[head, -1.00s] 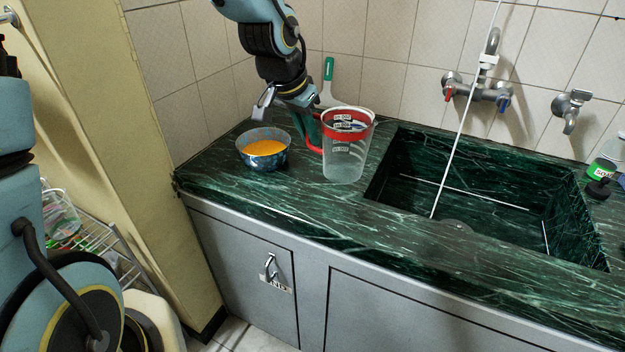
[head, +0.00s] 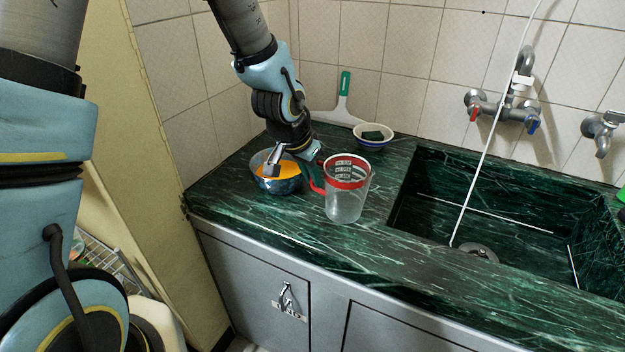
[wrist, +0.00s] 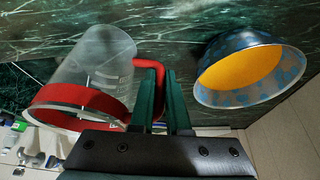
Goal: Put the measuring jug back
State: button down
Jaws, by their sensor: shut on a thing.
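The measuring jug (head: 345,204) is clear with a red rim band and a red handle. It stands upright over the green marble counter, left of the sink; I cannot tell whether its base touches the counter. In the wrist view the jug (wrist: 98,62) is at the left, with its rim toward the camera. My gripper (head: 316,177) is shut on the red handle, on the jug's left side. In the wrist view the green fingers of my gripper (wrist: 164,88) close around the handle.
A small white bowl (head: 374,143) with a dark item and a squeegee (head: 342,105) are behind. The sink (head: 480,215) lies to the right. The counter in front of the jug is clear.

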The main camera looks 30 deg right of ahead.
jog(key=shift+f, duration=0.65)
jog(key=shift+f, duration=0.2)
jog(key=c, duration=0.9)
grip_release()
jog(key=shift+r, duration=0.1)
jog(key=shift+a+r, duration=0.1)
jog(key=shift+r, duration=0.3)
jog(key=v, duration=1.1)
jog(key=shift+r+p, duration=0.15)
jog(key=shift+p, duration=0.25)
jog(key=shift+a, duration=0.25)
